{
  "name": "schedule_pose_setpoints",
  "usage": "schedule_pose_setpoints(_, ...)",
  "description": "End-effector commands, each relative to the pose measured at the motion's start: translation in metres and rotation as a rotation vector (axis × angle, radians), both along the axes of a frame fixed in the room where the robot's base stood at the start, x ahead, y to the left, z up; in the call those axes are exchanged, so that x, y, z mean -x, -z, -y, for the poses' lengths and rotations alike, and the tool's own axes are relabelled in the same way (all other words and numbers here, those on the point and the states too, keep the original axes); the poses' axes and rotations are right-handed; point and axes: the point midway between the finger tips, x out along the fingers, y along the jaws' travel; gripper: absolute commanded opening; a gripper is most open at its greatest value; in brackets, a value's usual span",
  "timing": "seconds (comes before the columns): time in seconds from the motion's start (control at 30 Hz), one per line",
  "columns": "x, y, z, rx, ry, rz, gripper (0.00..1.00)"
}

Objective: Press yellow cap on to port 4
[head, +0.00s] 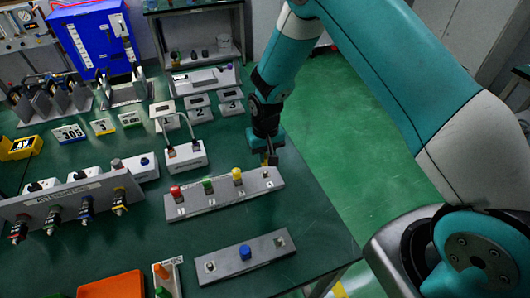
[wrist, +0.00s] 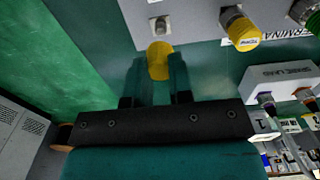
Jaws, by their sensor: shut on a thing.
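The grey terminal panel (head: 225,201) lies on the green table with a red cap (head: 176,192), a green cap (head: 208,185) and a yellow cap (head: 237,176) on its first three ports. Port 4 (head: 268,175) at its right end is bare metal; it also shows in the wrist view (wrist: 160,24). My gripper (head: 268,154) is over that end, shut on a second yellow cap (wrist: 160,62). In the wrist view the held cap is between my fingertips, just below port 4 in the picture. The height gap cannot be judged.
A second grey plate (head: 246,258) with a blue cap (head: 245,252) lies nearer. A white block with cables (head: 184,156) stands behind the panel. An orange tray (head: 111,286) is at the front left. The table's right edge (head: 330,210) is close to the panel.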

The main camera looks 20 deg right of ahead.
Motion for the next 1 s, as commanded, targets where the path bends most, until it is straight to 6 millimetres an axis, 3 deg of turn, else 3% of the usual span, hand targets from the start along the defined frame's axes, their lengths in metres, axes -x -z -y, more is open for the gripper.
schedule_pose_setpoints(0.4, 0.000, 0.039, -0.002, 0.000, -0.002, 0.000, 0.00)
schedule_pose_setpoints(1.0, 0.000, 0.042, -0.002, 0.000, -0.002, 0.000, 0.00)
